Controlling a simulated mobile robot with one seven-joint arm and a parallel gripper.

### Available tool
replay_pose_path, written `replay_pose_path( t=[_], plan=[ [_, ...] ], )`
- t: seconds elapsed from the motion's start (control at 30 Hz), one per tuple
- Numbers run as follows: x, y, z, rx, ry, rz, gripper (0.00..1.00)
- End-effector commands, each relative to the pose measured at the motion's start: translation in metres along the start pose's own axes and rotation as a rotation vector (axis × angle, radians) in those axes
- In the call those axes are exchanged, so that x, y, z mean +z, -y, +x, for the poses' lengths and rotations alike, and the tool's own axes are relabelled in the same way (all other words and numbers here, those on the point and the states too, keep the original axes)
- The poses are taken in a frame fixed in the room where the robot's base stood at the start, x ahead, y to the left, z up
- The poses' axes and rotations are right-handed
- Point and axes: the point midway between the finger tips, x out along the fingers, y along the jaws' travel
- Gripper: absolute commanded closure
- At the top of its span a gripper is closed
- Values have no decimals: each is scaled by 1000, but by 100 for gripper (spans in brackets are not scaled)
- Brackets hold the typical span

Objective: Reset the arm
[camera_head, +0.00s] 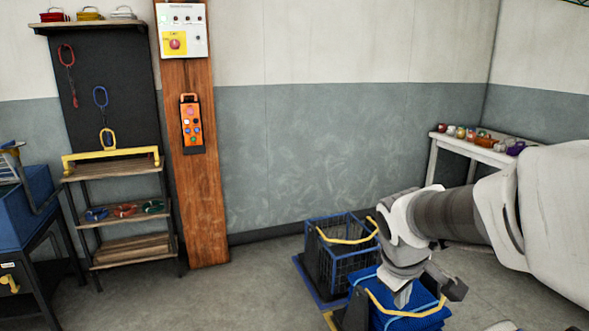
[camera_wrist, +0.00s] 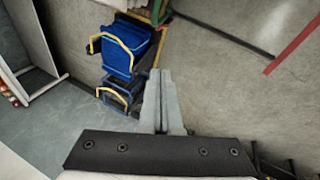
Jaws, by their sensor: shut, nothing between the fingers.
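My arm reaches in from the right in the head view, and its wrist hangs over the blue crates on the floor. My gripper (camera_wrist: 162,98) shows in the wrist view with its grey fingers together and nothing between them. In the head view the gripper's fingers (camera_head: 402,296) point down in front of a blue crate with a yellow handle (camera_head: 428,312). I cannot tell from the head view whether they touch it. That blue crate (camera_wrist: 118,58) also shows in the wrist view, beyond the fingers and to the left.
A blue wire crate (camera_head: 330,262) with a yellow handle stands behind the gripper. A white table (camera_head: 468,150) with several small items is at the back right. A shelf (camera_head: 120,172), a wooden post (camera_head: 200,215) and a blue bin (camera_head: 22,212) stand left. Floor is clear at centre left.

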Motion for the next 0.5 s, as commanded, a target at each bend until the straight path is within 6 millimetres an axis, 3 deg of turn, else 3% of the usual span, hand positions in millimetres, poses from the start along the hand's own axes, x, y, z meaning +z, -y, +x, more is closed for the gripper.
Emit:
replay_pose_path(
  t=[0.03, 0.2, 0.5],
  plan=[
    [8, 5, -15, -4, -23, 52, 100],
    [34, 28, -53, -40, -85, 233, 100],
    [75, 74, -96, -124, -182, 499, 100]
  ],
)
